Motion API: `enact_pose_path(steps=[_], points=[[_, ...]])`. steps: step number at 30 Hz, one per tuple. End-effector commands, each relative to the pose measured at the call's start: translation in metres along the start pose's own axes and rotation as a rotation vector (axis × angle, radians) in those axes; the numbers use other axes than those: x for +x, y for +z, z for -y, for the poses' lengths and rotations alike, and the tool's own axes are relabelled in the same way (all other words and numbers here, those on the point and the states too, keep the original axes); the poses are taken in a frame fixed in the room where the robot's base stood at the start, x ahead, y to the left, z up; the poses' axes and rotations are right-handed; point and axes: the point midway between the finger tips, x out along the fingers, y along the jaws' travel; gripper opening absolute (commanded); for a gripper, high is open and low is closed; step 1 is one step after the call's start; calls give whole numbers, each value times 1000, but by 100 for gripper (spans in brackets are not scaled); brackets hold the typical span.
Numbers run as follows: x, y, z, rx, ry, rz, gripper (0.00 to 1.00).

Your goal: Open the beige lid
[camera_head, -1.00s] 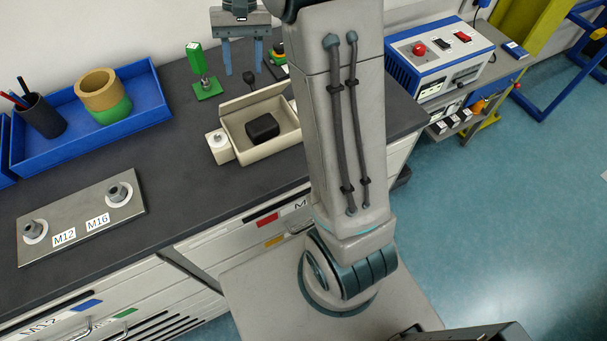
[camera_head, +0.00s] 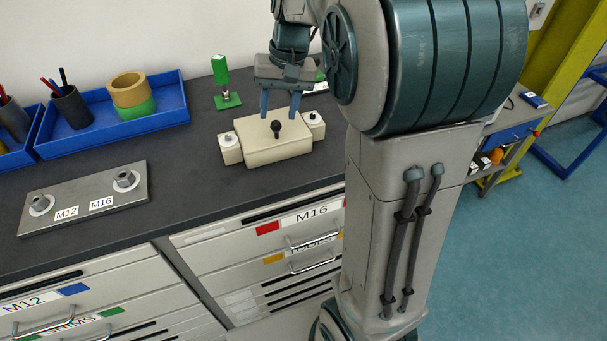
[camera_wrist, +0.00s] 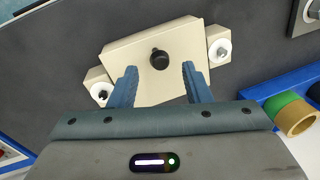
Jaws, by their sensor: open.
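The beige lid (camera_head: 260,147) lies shut on its small box on the dark worktop, with a black knob (camera_head: 276,128) standing on its top. The lid also shows in the wrist view (camera_wrist: 140,75), with the knob (camera_wrist: 159,60) near its middle. My gripper (camera_head: 280,114) is open and empty, above the box at its back side. In the wrist view my two fingers (camera_wrist: 158,78) point toward the lid, spread to either side of the knob and short of it. Whether the fingertips touch the lid cannot be told. The inside of the box is hidden.
Beige side blocks with white discs (camera_head: 231,148) flank the box. A green fixture (camera_head: 226,90) stands behind it. A metal plate (camera_head: 85,199) with bolts and a blue tray (camera_head: 170,111) with a cup and rings are at left. Dark worktop in front is clear.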

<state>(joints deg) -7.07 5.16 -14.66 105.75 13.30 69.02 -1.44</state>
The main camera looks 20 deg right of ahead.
Motion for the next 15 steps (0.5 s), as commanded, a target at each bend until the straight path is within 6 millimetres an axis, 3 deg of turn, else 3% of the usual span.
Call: enact_pose_path(steps=[15], points=[[-98,0,1,-2,1,-1,44]])
